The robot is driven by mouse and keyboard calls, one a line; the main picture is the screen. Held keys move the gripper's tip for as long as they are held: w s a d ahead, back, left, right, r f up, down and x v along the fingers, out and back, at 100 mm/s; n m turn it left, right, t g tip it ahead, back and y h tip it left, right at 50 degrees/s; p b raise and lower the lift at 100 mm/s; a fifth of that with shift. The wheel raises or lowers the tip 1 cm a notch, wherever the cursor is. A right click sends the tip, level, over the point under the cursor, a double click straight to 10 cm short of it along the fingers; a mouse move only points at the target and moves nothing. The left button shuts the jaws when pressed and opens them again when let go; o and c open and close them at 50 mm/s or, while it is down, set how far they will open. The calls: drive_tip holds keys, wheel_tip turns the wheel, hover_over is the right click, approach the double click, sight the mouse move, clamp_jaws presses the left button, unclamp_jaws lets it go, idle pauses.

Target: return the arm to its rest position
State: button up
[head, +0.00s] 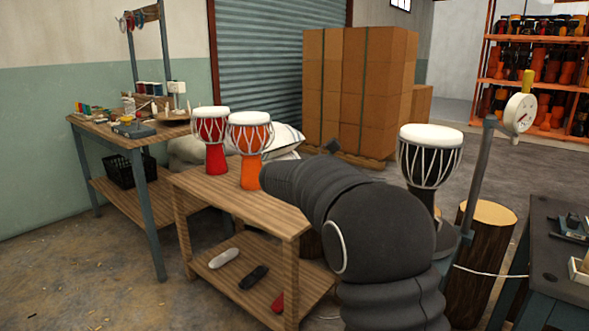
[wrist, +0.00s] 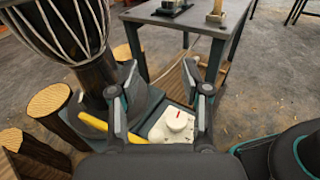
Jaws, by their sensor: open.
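My gripper (wrist: 165,100) is open in the wrist view, with its two fingers apart and nothing held between them. My dark arm (head: 375,225) rises from the bottom of the head view and bends to the left and away, over the right end of the low wooden table. The gripper's fingers are not clear in the head view. A black goblet drum (head: 428,158) stands to the right of the arm; it also shows at the upper left of the wrist view (wrist: 72,25). Below the fingers lie a white piece with a round knob (wrist: 178,122) and a yellow bar (wrist: 95,122).
A red drum (head: 212,130) and an orange drum (head: 250,140) stand on the low wooden table (head: 205,185). A dial gauge (head: 520,113) on a post, a log stump (head: 484,255) and a dark bench (head: 560,260) are at the right. Open floor lies at the lower left.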

drive_tip(key=s+d+f+m+t+y, duration=0.1)
drive_tip(key=s+f+m+y, duration=0.25)
drive_tip(key=s, duration=0.45)
drive_tip(key=s+d+f+m+t+y, duration=0.1)
drive_tip(key=s+f+m+t+y, duration=0.15)
drive_tip(key=s+y, duration=0.45)
drive_tip(key=s+a+f+m+t+y, duration=0.2)
drive_tip(key=s+a+f+m+y, duration=0.1)
drive_tip(key=s, duration=0.4)
drive_tip(key=s+a+f+m+t+y, duration=0.2)
drive_tip(key=s+a+f+m+y, duration=0.1)
drive_tip(key=s+a+f+m, duration=0.2)
drive_tip(key=shift+s+a+f+m+t, duration=0.35)
drive_tip(key=shift+s+a+m, duration=0.45)
drive_tip(key=shift+s, duration=0.45)
